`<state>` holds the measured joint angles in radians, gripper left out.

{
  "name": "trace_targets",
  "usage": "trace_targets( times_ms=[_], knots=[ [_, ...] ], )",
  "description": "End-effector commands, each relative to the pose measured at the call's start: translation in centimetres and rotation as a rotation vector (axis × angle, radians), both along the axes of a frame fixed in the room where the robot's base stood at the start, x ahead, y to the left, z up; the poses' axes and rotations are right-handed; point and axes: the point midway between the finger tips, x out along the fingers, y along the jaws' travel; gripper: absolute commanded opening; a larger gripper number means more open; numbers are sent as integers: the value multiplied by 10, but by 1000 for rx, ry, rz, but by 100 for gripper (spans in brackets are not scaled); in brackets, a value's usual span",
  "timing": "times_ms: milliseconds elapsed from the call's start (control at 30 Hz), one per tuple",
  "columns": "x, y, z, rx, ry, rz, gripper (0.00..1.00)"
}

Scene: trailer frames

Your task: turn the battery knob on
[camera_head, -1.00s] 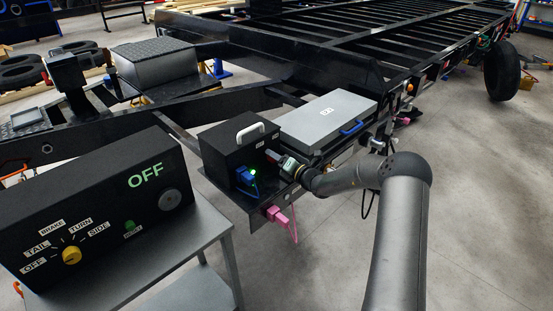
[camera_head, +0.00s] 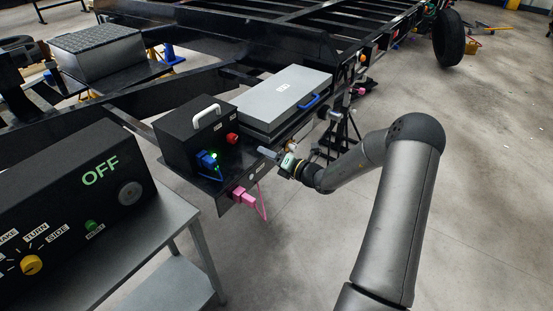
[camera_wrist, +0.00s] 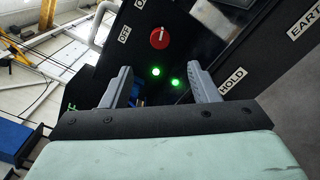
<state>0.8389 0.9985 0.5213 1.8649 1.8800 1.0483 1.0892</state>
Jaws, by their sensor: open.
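The red battery knob (camera_head: 232,138) is on the face of a black box (camera_head: 185,140) with a white handle. In the wrist view the knob (camera_wrist: 160,38) shows a small white mark, with an OFF label (camera_wrist: 125,33) beside it and another label partly cut off at the top edge. My gripper (camera_head: 268,153) is to the right of the box face, apart from the knob. In the wrist view my gripper (camera_wrist: 159,80) has its two grey fingers spread with nothing between them, and the knob appears beyond the fingertips.
A blue plug (camera_head: 207,165) with a green light and a pink connector (camera_head: 243,196) are below the knob. A grey case (camera_head: 280,100) lies behind my gripper. A control panel (camera_head: 70,205) reading OFF stands on a metal table at left. Open floor lies right.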

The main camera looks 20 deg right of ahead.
Motion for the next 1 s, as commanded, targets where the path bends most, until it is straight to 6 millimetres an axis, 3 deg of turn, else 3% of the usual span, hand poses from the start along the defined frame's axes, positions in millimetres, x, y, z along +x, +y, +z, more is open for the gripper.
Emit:
trace_targets(
  times_ms=[233,767,867,1000],
  knots=[
    [-22,-15,0,0,0,0,55],
    [-24,-15,1,-6,-2,6,55],
    [-30,3,10,-72,-22,67,55],
    [-63,64,38,-346,-123,316,55]
  ],
)
